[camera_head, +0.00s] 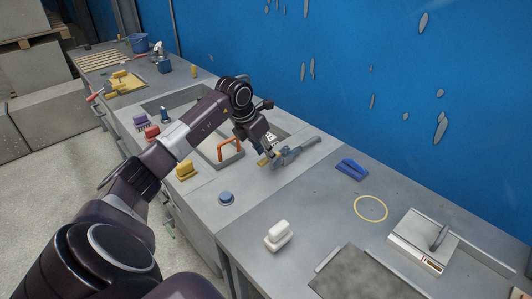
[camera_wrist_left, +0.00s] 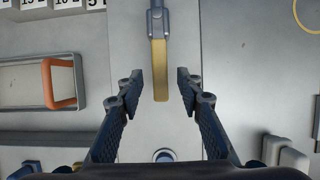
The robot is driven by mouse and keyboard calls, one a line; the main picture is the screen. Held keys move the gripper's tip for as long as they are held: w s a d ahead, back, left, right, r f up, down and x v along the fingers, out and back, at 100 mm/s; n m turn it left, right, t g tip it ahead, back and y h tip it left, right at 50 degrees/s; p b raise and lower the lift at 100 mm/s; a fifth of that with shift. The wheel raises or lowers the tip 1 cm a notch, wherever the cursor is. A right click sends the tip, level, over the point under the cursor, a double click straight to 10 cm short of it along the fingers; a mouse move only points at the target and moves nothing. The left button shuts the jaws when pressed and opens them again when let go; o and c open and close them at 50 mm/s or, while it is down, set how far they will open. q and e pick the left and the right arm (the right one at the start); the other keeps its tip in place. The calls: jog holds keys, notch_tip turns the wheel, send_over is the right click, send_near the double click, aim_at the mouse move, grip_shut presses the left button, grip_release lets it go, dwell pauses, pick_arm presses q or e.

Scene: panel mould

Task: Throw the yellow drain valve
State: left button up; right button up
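The yellow drain valve lever (camera_wrist_left: 160,72) is a straight flat bar on a grey pipe fitting (camera_wrist_left: 156,18) in the left wrist view. In the head view, the grey fitting (camera_head: 297,150) lies on the worktop and the yellow lever end (camera_head: 263,162) is partly covered by my gripper. My left gripper (camera_head: 268,150) is over the lever. In the left wrist view my left gripper (camera_wrist_left: 160,86) is open, with one finger on each side of the lever and a visible gap on both sides. My right gripper is not in view.
An orange handle (camera_head: 232,147) stands on a tray left of the valve. A blue round knob (camera_head: 226,198) sits in front. A yellow block (camera_head: 186,169), a blue block (camera_head: 351,169) and a white block (camera_head: 278,235) are around. A blue wall (camera_head: 340,70) stands behind.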

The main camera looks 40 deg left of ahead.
pick_arm(q)
jog(key=shift+w+f, duration=0.25)
jog(key=shift+f, duration=0.4)
grip_shut()
